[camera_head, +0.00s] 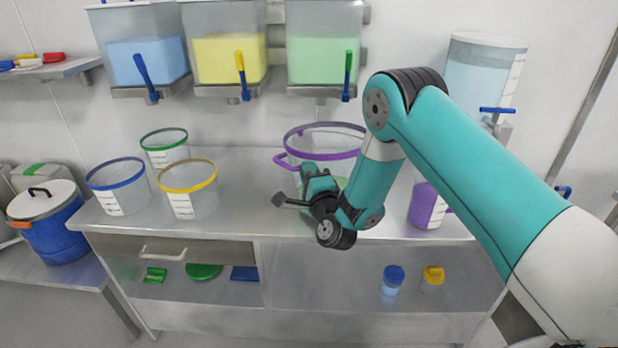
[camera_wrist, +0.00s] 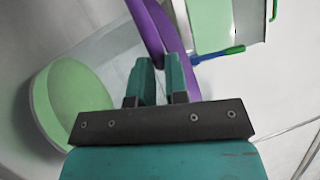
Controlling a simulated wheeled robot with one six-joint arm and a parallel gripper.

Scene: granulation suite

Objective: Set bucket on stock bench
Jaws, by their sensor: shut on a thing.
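A clear bucket with a purple rim (camera_head: 318,157) and a purple side handle is over the middle of the steel bench (camera_head: 250,188). It holds green material, which shows in the wrist view through the tilted-looking bucket wall (camera_wrist: 72,100). My gripper (camera_head: 312,182) is at the bucket's front side, and in the wrist view its fingers (camera_wrist: 160,75) are shut on the purple handle. My arm hides part of the bucket's right side and base. I cannot tell whether the base touches the bench.
Blue-rimmed (camera_head: 122,190), yellow-rimmed (camera_head: 190,195) and green-rimmed (camera_head: 165,150) buckets stand at left. A purple container (camera_head: 427,207) is at right. Blue, yellow and green hoppers (camera_head: 323,55) with levers hang above. A lower bench at far left bears a lidded blue drum (camera_head: 48,230).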

